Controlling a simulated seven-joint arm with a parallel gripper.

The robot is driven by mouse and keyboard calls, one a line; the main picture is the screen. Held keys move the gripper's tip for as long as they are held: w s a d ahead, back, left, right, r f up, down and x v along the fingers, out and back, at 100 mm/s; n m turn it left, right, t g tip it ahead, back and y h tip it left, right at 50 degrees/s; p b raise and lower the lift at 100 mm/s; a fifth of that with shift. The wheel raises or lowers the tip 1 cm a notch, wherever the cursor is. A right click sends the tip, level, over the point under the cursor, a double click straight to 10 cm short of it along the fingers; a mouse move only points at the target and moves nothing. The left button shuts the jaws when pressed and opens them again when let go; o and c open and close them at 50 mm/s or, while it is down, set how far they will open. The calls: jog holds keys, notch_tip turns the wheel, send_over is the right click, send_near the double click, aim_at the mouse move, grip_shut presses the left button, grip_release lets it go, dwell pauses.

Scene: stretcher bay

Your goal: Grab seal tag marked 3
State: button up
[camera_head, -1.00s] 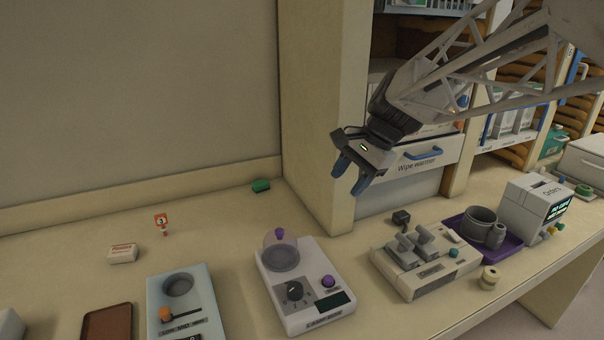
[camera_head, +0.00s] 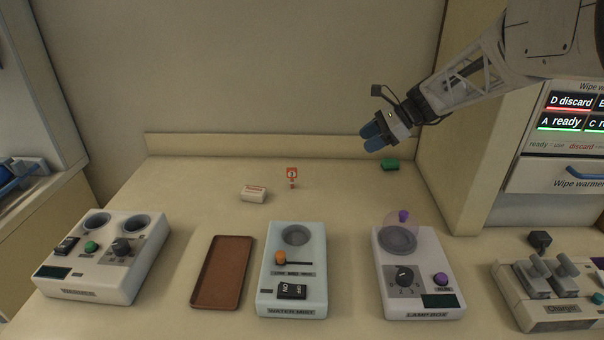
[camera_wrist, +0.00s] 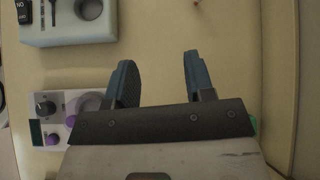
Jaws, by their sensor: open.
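The seal tag (camera_head: 292,173) is a small red-and-white tag standing on the counter toward the back; its mark is too small to read surely. My gripper (camera_head: 370,141) is in the air above the back of the counter, to the right of the tag and apart from it. Its two blue fingers are open and empty, also in the wrist view (camera_wrist: 157,72), with bare counter beyond them.
In front stand the warmer (camera_head: 75,282), a brown tray (camera_head: 206,297), the water mist unit (camera_head: 270,265), the lamp box (camera_head: 415,280) and the charger (camera_head: 530,315). The back wall borders the counter.

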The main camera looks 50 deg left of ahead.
aim_at(293, 168)
jog(key=s+a+f+g, duration=0.1)
jog(key=a+f+g, duration=0.1)
jog(key=a+f, duration=0.5)
jog(key=a+f+g+y, duration=0.1)
jog(key=a+f, duration=0.6)
jog(key=a, duration=0.5)
jog(key=shift+s+f+m+g, duration=0.2)
jog(key=shift+s+m+g, duration=0.15)
jog(key=shift+m+g, duration=0.05)
jog(key=shift+x, duration=1.25)
jog(key=shift+x, duration=2.6)
grip_shut()
